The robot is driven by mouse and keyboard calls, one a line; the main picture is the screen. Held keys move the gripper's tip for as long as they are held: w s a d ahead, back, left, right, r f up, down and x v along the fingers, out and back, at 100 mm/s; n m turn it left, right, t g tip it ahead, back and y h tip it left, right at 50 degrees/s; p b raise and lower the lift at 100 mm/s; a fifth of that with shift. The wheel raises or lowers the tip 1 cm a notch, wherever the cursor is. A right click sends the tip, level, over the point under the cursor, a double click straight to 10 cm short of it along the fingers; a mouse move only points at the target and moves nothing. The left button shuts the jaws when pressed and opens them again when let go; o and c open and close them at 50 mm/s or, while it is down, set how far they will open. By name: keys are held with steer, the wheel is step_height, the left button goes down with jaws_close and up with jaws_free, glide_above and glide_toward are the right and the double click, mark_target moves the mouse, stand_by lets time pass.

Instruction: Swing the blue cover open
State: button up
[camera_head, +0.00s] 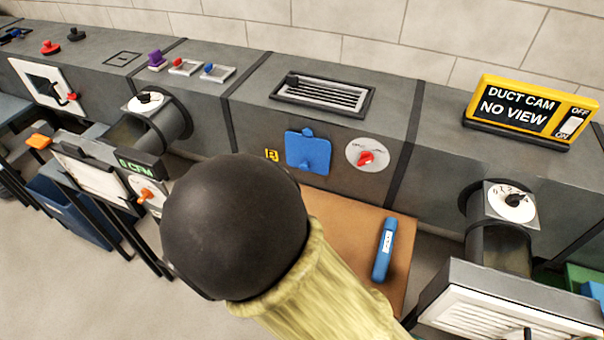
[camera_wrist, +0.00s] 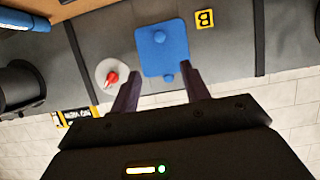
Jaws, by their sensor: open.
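The blue cover (camera_head: 308,152) is a flat panel with a small knob and a tab, on the front face of the grey duct. It appears closed against the duct. It also shows in the wrist view (camera_wrist: 163,50), upside down there. My gripper (camera_wrist: 158,82) is open in the wrist view, its two dark fingers apart and pointing towards the cover's tab edge. Nothing is between the fingers except the view of the cover; I cannot tell if they touch it. In the head view my arm's dark round joint hides the gripper.
A yellow label B (camera_head: 271,155) is left of the cover and a white dial with a red knob (camera_head: 366,157) is right of it. A vent grille (camera_head: 322,94) sits above. A blue handheld tool (camera_head: 384,249) lies on the brown board (camera_head: 345,225) below.

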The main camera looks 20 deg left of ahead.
steer(key=shift+w, duration=0.1)
steer(key=b, duration=0.2)
glide_toward(306, 157)
steer(key=w+f, duration=0.4)
steer(key=w, duration=0.1)
steer(key=shift+w+d+f, duration=0.4)
steer(key=shift+c, duration=0.3)
jaws_close()
